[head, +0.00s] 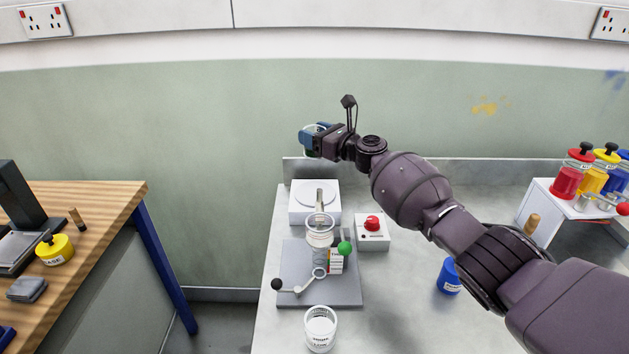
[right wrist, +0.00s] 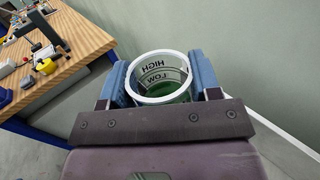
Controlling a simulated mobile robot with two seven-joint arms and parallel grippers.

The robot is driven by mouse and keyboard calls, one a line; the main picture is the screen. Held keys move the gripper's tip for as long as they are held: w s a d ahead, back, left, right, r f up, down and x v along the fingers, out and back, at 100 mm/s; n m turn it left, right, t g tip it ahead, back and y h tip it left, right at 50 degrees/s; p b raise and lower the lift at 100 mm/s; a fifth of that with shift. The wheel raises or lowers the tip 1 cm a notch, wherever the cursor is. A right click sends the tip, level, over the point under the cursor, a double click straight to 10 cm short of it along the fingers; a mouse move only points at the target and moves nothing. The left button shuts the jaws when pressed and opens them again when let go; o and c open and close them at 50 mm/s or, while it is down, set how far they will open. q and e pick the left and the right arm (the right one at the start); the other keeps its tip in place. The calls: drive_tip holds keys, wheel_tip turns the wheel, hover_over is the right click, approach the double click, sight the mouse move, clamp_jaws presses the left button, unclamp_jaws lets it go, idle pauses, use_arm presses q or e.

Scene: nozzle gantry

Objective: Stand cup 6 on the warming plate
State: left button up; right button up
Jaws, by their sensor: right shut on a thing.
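My right gripper (head: 314,139) is shut on a clear cup with a white rim (right wrist: 161,91). The cup has HIGH and LOW marks and green liquid in it; its number cannot be read. In the head view the gripper mostly hides the cup, held in the air against the green wall. The white box with a round disc on top (head: 301,212), which looks like the warming plate, stands on the bench below, at the back left corner. Nothing is seen standing on its disc, though the nozzle stand partly covers it. My left gripper is not in view.
In front of the white box stand a nozzle stand on a grey base (head: 291,262) and a cup with whitish contents (head: 320,331). A box with a red button (head: 372,233) is beside it. A blue-lidded pot (head: 449,279) and rack (head: 548,204) stand right. A wooden table (head: 105,205) is left.

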wheel_tip(320, 180, down, 6)
drive_tip(key=shift+r+b, duration=0.2)
drive_tip(key=shift+b, duration=0.55)
drive_tip(key=shift+f, duration=0.45)
wheel_tip(320, 180, down, 5)
drive_tip(key=shift+r+b, duration=0.1)
drive_tip(key=shift+b, duration=0.85)
drive_tip(key=shift+f, duration=0.5)
drive_tip(key=shift+r, duration=0.2)
drive_tip(key=shift+f, duration=0.25)
drive_tip(key=o, duration=0.9)
drive_tip(key=shift+o, duration=0.2)
